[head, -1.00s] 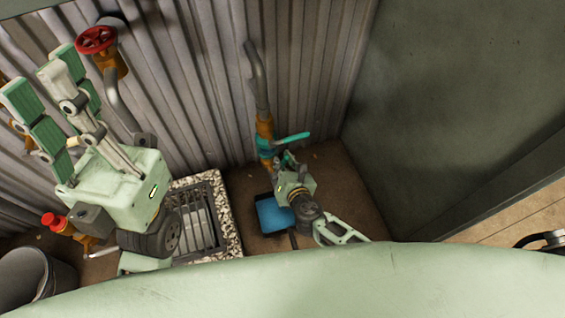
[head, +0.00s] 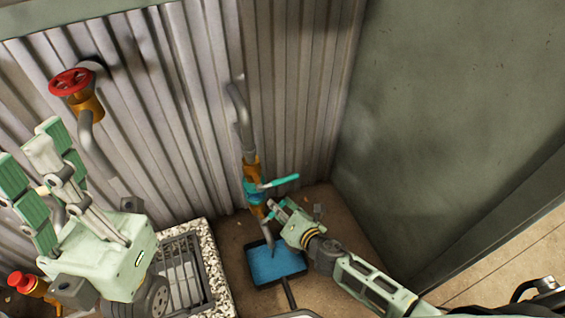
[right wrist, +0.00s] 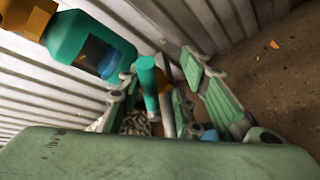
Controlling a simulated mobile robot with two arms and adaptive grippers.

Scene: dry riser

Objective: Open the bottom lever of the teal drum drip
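An orange pipe (head: 251,172) with a teal collar (head: 253,192) runs down the corrugated wall. A teal lever (head: 281,181) sticks out to the right from it. A lower teal part (head: 271,211) shows beside my right gripper (head: 284,212). In the right wrist view, a teal handle (right wrist: 148,84) lies between the open fingers of that gripper (right wrist: 166,85); contact cannot be told. The teal drum body (right wrist: 92,45) is at upper left there. My left gripper (head: 33,150) is open and empty at the left, away from the pipe.
A blue tray (head: 262,272) lies on the floor under the pipe. A grated drain (head: 185,275) with a speckled rim is to its left. A red wheel valve (head: 71,81) is on the wall, and a red knob (head: 18,279) is low left. A plain wall (head: 440,110) closes the right.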

